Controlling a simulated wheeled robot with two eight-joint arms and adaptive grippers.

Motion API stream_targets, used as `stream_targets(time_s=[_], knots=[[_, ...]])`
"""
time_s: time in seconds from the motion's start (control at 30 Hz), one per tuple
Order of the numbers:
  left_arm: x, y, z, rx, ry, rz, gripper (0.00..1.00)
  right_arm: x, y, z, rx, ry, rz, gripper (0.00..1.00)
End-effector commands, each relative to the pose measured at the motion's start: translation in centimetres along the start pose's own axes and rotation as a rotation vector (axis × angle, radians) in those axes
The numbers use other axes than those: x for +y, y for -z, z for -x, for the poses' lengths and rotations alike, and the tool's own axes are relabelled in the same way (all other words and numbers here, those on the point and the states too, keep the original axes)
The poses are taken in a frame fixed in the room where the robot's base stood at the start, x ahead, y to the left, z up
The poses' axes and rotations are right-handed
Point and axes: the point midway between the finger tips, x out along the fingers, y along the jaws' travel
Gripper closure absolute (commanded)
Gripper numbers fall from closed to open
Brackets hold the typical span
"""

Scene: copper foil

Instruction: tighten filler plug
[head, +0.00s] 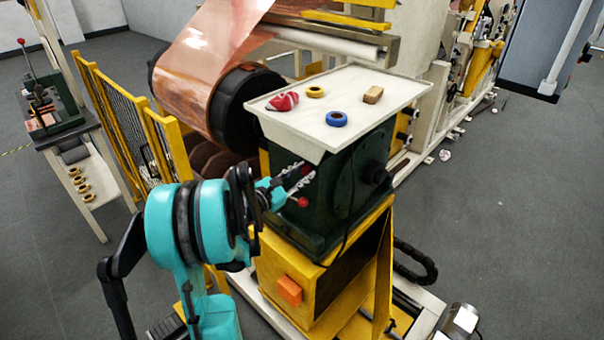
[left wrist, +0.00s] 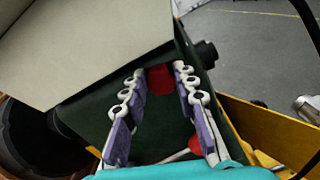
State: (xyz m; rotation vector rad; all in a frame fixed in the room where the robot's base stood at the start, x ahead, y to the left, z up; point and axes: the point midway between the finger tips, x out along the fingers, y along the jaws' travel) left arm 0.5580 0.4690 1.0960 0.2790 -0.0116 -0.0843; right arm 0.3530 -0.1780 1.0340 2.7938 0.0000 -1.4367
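A red plug (left wrist: 160,79) sits on the face of a dark green housing (left wrist: 95,115), just below the overhanging pale tray top. In the head view the housing (head: 345,190) stands on a yellow base. My left gripper (left wrist: 160,72) points at the housing with its fingers apart, one on each side of the plug. It also shows in the head view (head: 309,171), where its tips hide most of the plug. I cannot tell whether the fingertips touch the plug. My right gripper is in neither view.
A red ball knob (head: 302,202) sits close below my left fingers. A yellow fence (head: 125,120) stands left.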

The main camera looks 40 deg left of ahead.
Motion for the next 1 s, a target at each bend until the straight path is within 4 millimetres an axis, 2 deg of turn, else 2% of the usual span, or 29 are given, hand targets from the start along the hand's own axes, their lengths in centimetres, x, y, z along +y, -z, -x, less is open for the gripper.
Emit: stream_targets(time_s=[0.13,0.4,0.7,0.73,0.8,1.0], knots=[[-0.04,0.05,-0.01,0.0,0.0,-0.029,1.0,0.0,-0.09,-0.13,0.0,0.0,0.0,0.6],[-0.18,0.09,-0.01,0.0,0.0,-0.242,1.0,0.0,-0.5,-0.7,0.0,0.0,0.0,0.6],[-0.17,0.02,-0.01,0.0,0.001,-0.262,1.0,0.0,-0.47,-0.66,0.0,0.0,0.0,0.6],[-0.17,0.02,-0.01,0.0,0.001,-0.262,0.69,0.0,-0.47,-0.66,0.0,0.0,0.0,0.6],[-0.17,0.02,-0.01,0.0,0.0,-0.262,0.51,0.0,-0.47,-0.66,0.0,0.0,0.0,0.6],[-0.17,0.03,-0.01,0.0,0.0,-0.26,0.51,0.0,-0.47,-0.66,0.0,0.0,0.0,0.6]])
